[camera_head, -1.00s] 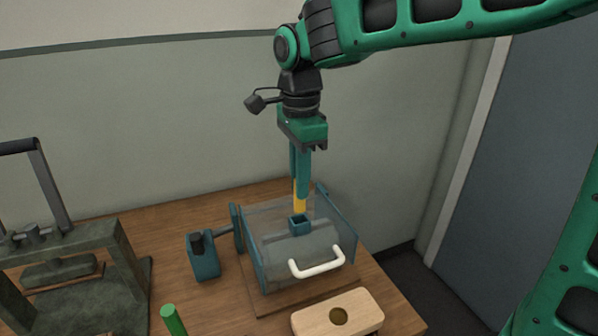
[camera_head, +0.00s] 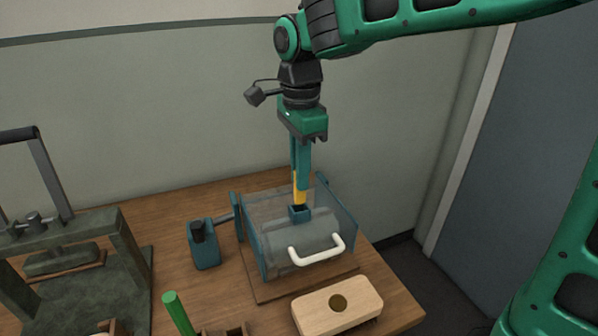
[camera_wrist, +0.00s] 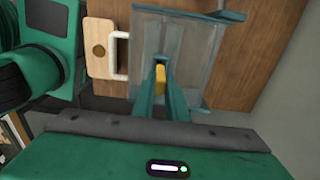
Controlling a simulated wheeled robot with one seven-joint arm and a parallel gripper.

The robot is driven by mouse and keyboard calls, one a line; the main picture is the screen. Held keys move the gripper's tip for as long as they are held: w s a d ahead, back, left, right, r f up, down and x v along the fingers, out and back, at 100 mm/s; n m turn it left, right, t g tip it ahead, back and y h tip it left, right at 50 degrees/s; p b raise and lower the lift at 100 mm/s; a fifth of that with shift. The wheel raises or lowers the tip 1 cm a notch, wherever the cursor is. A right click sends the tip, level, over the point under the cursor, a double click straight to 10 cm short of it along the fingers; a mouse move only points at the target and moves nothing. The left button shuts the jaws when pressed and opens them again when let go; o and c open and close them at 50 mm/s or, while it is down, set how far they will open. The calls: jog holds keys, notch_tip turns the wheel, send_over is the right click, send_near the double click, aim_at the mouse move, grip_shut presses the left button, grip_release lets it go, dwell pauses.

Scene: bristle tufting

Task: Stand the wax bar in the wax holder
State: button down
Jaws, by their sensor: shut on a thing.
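The yellow wax bar (camera_head: 299,197) is upright between the teal fingers of my gripper (camera_head: 300,187), which is shut on it. The wax holder (camera_head: 299,214) is a small square teal socket on top of the clear-sided box. The bar's lower end is at the socket's mouth; I cannot tell how far, if at all, it is inside. In the wrist view the bar (camera_wrist: 160,78) shows between the fingers (camera_wrist: 163,92), which hide most of the socket.
The clear-sided box (camera_head: 258,250) has teal end plates and a white handle (camera_head: 316,249). A pale wooden block with a round hole (camera_head: 365,300) lies in front. A teal cup (camera_head: 206,249) and green rod (camera_head: 178,312) are left. A dark press (camera_head: 75,250) stands far left.

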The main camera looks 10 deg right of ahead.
aim_at(300, 202)
jog(key=shift+f, duration=2.6)
dwell(0.7)
jog(key=c, duration=1.3)
grip_release()
jog(key=shift+r, duration=0.1)
jog(key=shift+r, duration=3.4)
